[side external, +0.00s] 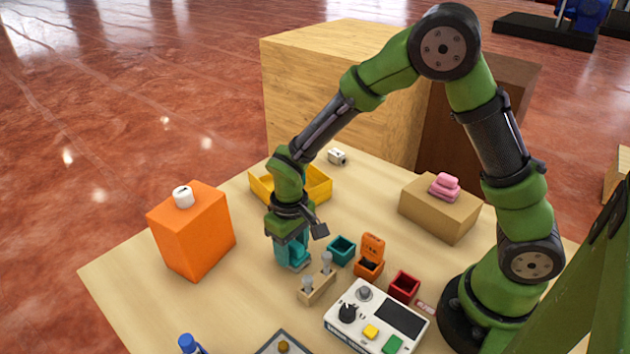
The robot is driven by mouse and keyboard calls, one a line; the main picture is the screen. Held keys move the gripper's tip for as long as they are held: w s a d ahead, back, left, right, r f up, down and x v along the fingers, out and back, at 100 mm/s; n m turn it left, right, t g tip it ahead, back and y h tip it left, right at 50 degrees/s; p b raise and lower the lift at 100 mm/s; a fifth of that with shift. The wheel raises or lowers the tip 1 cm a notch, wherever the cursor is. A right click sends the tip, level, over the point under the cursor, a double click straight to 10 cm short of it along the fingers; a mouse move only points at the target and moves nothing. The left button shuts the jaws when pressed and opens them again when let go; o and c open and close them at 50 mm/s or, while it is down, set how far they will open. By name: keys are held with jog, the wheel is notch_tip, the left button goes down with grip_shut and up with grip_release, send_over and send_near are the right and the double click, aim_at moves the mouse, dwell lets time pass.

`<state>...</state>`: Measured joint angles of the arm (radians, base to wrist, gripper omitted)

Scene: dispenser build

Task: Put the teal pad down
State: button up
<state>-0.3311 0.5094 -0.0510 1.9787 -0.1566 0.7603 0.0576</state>
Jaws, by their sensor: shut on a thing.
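My gripper (291,250) points down over the left middle of the table, just left of a small teal open box (342,248). It is shut on the teal pad (296,263), which is low, close to the tabletop. The pad and the finger ends are small and of like colour here, so their outlines are hard to tell apart. I cannot tell whether the pad touches the table.
An orange block (192,238) with a white cylinder stands left. A yellow tray (318,186) is behind my gripper. A wooden peg holder (317,289) is close in front. An orange lidded box (368,266), red box (404,287) and control panel (376,322) lie right. Pink pads (444,186) sit on a tan box.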

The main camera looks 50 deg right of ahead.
aim_at(293, 242)
jog(key=o, duration=1.1)
jog(key=shift+f, duration=0.1)
jog(key=shift+c, duration=0.2)
notch_tip(293, 242, up, 12)
jog(key=s+d+r+m+t+y, duration=0.1)
jog(key=s+d+r+m+t, duration=0.1)
jog(key=s+d+r+t, duration=0.1)
jog(key=s+d+r+m+t+y, duration=0.1)
jog(key=s+d+r+t, duration=0.3)
jog(key=s+r, duration=0.4)
jog(key=shift+s+d+m, duration=0.35)
jog(key=shift+s+m, duration=0.15)
jog(key=shift+s, duration=0.75)
jog(key=shift+r, duration=0.15)
